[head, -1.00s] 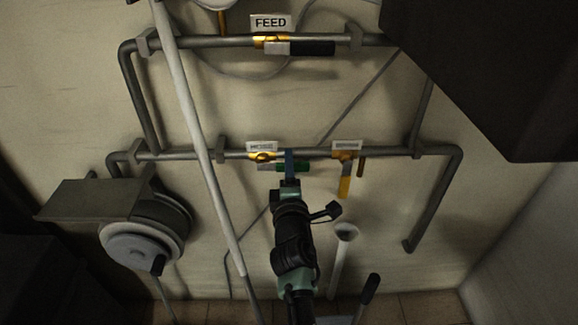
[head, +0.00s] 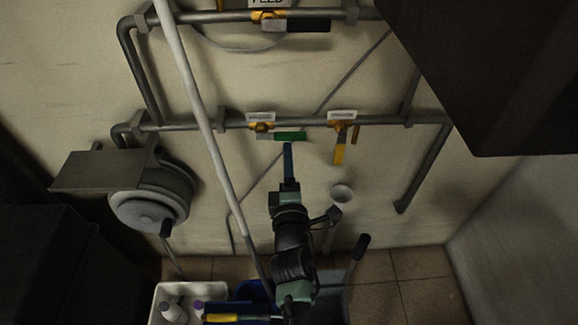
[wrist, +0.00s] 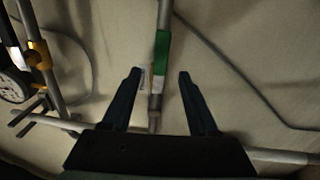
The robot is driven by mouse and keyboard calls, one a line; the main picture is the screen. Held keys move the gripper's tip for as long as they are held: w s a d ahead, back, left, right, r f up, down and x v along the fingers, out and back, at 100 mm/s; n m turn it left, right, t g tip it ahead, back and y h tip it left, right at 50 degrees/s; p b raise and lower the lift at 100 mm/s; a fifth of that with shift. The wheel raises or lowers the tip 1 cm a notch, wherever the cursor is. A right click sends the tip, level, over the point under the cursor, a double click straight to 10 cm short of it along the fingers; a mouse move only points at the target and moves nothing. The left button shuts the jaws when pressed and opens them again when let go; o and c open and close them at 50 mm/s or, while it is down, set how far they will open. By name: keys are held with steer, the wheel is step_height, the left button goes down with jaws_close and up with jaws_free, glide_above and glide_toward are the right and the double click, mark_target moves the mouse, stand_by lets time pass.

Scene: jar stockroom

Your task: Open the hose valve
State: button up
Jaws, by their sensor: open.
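A valve with a green handle (head: 290,136) and brass body (head: 261,127) sits on the lower pipe, under a small label (head: 261,117) whose text is too blurred to read. Its handle lies along the pipe. My gripper (head: 288,146) is just below the handle in the head view. In the wrist view my gripper (wrist: 159,77) is open, and the green handle (wrist: 161,50) shows between the two fingers, touching neither. A second valve on the same pipe has a yellow handle (head: 339,152) pointing down, under another unreadable label (head: 342,115).
The FEED valve's black handle (head: 308,25) lies along the upper pipe. A pale pole (head: 196,95) slants before the pipes at left. A hose reel (head: 148,207) is at left. A white bin (head: 163,292) with bottles stands below. A dark box (head: 490,80) fills the upper right.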

steer(key=shift+s+p, duration=1.8)
steer(key=shift+s, duration=0.5)
steer(key=shift+r, duration=0.1)
